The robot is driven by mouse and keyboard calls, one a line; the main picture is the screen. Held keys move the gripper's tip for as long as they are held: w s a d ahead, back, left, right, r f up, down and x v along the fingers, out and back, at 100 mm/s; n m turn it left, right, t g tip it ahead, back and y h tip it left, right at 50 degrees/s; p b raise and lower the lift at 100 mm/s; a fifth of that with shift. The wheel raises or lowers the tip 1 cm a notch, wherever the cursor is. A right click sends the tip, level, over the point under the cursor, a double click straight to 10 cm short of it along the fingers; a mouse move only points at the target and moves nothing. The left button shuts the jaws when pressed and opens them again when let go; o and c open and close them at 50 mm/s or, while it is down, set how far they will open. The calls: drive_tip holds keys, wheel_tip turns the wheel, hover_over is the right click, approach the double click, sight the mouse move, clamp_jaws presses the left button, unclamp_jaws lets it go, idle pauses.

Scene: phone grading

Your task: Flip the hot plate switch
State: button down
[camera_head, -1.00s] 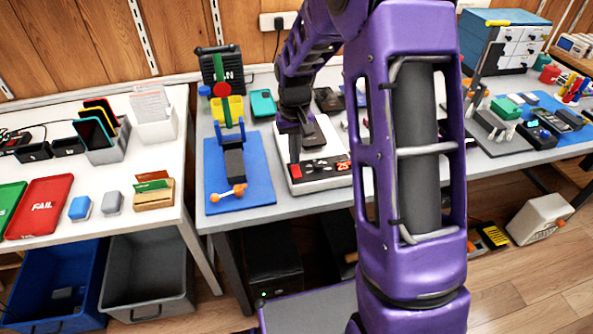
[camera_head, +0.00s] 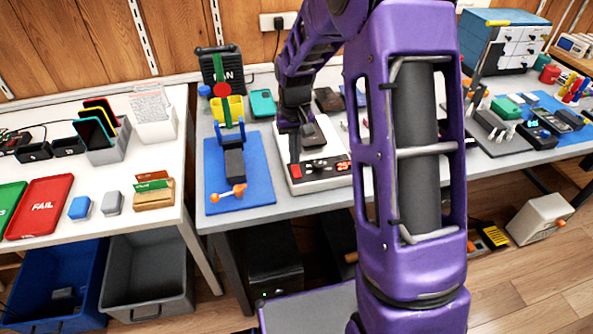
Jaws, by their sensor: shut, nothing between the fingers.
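The hot plate (camera_head: 326,183) is a white unit with a dark front panel, on the grey bench just right of the blue mat. A red switch (camera_head: 295,171) is at the left end of its panel, and a small red display (camera_head: 343,166) glows at the right end. My gripper (camera_head: 294,158) is shut and empty, pointing down just behind the red switch. I cannot tell whether the fingertips touch the switch. My gripper and wrist hide part of the heating top.
A teal box (camera_head: 262,103) stands behind.

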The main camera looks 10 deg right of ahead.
sight(295, 167)
drive_tip(key=shift+f+b, duration=0.5)
drive_tip(key=shift+f, duration=0.45)
idle(0.4)
drive_tip(key=shift+r, duration=0.1)
drive_tip(key=shift+r+p, duration=2.65)
drive_tip(key=shift+r, duration=0.8)
